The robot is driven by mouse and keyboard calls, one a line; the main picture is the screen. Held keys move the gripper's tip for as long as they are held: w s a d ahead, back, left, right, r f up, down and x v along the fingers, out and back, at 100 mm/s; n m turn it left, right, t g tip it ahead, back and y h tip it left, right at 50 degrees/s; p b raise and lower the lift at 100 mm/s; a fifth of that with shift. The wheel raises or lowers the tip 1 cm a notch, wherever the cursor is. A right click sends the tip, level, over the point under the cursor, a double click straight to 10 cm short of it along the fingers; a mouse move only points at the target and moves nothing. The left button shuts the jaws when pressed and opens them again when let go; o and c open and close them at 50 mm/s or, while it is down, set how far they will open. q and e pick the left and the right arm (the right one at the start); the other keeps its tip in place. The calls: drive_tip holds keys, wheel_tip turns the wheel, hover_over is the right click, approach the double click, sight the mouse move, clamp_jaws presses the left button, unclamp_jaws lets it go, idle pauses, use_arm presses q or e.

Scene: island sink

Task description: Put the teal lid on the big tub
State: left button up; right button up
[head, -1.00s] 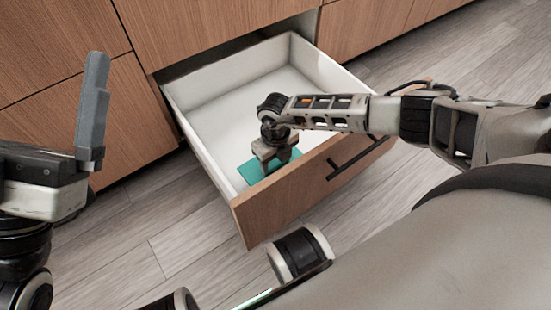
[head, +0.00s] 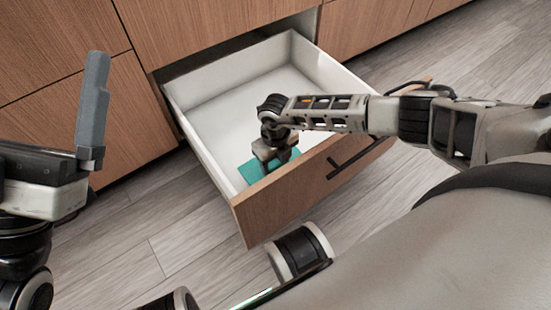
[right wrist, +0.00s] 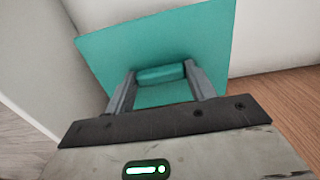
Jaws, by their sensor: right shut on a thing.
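The teal lid (head: 249,173) lies in the front corner of the open drawer; it is a flat square with a raised handle. My right gripper (head: 272,166) reaches down into the drawer over the lid and hides part of it. In the right wrist view, my right gripper (right wrist: 160,78) is shut on the handle of the lid (right wrist: 115,52), one finger at each end. I cannot tell whether the lid is lifted off the drawer floor. My left gripper (head: 92,110) is at the left, above the floor, away from the drawer; one upright finger shows. The big tub is not in view.
The white-walled drawer (head: 205,130) stands open from the wooden cabinets (head: 190,30); the rest of its floor looks empty. Its wooden front (head: 265,209) with a dark bar handle (head: 350,160) is close under my right arm. Clear grey floor (head: 145,245) lies around it.

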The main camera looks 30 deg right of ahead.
idle(0.3)
drive_tip(key=o, duration=1.5)
